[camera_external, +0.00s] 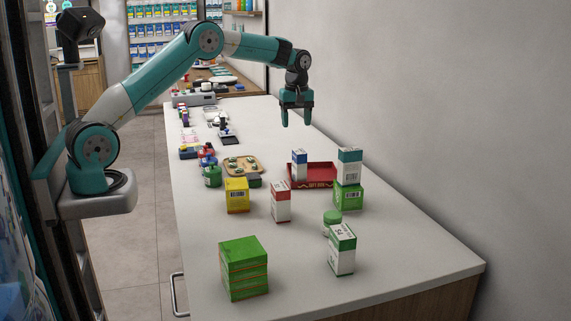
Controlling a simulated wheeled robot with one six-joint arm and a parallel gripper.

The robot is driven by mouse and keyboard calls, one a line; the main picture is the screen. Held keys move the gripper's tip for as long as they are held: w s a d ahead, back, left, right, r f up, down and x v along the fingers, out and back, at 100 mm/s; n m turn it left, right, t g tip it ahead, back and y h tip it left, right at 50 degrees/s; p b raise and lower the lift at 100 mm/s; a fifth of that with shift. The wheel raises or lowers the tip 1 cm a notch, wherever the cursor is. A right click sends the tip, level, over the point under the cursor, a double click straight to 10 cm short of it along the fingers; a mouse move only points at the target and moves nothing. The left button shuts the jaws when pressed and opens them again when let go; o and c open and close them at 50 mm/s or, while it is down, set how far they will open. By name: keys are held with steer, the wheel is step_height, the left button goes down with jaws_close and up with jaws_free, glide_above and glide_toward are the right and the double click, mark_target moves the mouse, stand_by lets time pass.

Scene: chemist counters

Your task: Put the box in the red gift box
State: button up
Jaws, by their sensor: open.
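My gripper (297,117) is open and empty, pointing down above the far part of the white counter, higher than the boxes. The red gift box (322,173) sits below it and nearer the camera, an open low tray with a patterned front. A small blue-and-white box (299,166) stands upright at its left end; I cannot tell whether it is inside or just in front. Other boxes stand nearby: a yellow box (237,196), a red-and-white box (281,202), a green-and-white box (349,166) on a green box (349,196), and another green-and-white box (342,250).
A stack of green boxes (244,268) stands at the near left of the counter (400,265). A wall bounds the right side. The near right counter is clear.

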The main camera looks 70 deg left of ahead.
steer(key=s+d+r+m+y, duration=0.1)
steer(key=s+d+r+m, duration=0.15)
steer(key=s+r, duration=0.45)
steer(key=s+d+r+m+y, duration=0.1)
steer(key=s+r+m, duration=0.15)
steer(key=s, duration=0.75)
steer(key=s+d+f+m+y, duration=0.1)
steer(key=s+m, duration=0.1)
steer(key=s, duration=0.9)
steer(key=s+d+f+m+y, duration=0.1)
steer(key=s+m, duration=0.2)
steer(key=s, duration=0.7)
steer(key=shift+s+d, duration=0.25)
steer(key=shift+s, duration=0.15)
steer(key=shift+f, duration=0.1)
